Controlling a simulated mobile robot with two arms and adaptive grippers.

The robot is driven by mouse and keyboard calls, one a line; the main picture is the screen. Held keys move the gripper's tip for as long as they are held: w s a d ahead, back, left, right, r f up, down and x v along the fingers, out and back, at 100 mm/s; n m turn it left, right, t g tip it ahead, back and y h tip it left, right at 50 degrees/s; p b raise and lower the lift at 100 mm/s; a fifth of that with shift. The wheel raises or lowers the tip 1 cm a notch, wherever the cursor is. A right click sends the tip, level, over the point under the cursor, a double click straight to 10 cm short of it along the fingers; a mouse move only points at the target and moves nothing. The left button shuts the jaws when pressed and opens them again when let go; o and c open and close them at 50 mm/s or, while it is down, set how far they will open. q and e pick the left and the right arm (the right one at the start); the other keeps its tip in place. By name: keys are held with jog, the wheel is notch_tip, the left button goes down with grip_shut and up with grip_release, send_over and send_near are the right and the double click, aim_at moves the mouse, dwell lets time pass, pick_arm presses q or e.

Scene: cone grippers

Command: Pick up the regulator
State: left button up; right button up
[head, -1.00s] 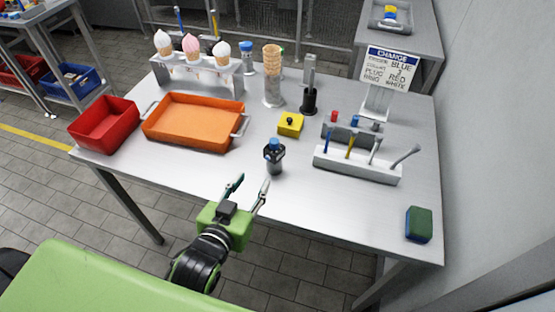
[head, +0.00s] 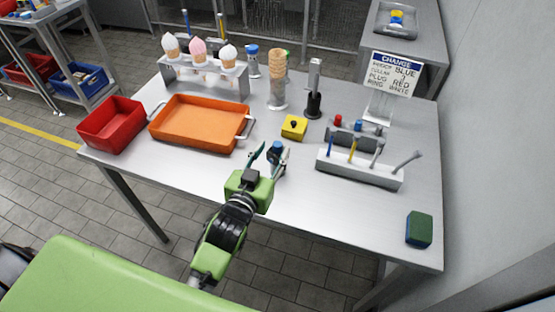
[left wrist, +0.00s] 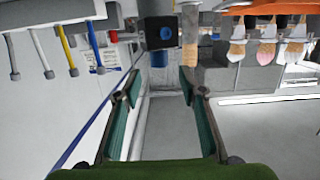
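The regulator seems to be the small dark upright piece with a blue top (head: 276,150), near the table's front edge. My left gripper (head: 271,153) is open, its two fingers reaching toward it; the near finger and gripper body hide part of it. In the left wrist view the dark block with a blue round knob (left wrist: 163,34) shows at the top, just beyond the parted fingertips (left wrist: 160,82). Nothing is between the finger pads there. I cannot tell whether a finger touches it. My right gripper is not in view.
A yellow block with a black knob (head: 293,127) stands just behind. An orange tray (head: 157,132) and red bin (head: 84,130) are left; a tool rack (head: 345,171) is right. A green-blue sponge (head: 419,229) lies front right. The front right tabletop is mostly clear.

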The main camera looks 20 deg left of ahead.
aim_at(276, 147)
pick_arm(q)
jog(key=w, duration=0.1)
jog(key=w+f, duration=0.1)
jog(key=w, duration=0.1)
jog(key=w+p, duration=0.1)
jog(key=shift+w+d+f, duration=0.1)
jog(key=shift+w+f, duration=0.25)
jog(key=shift+r, duration=0.1)
grip_shut()
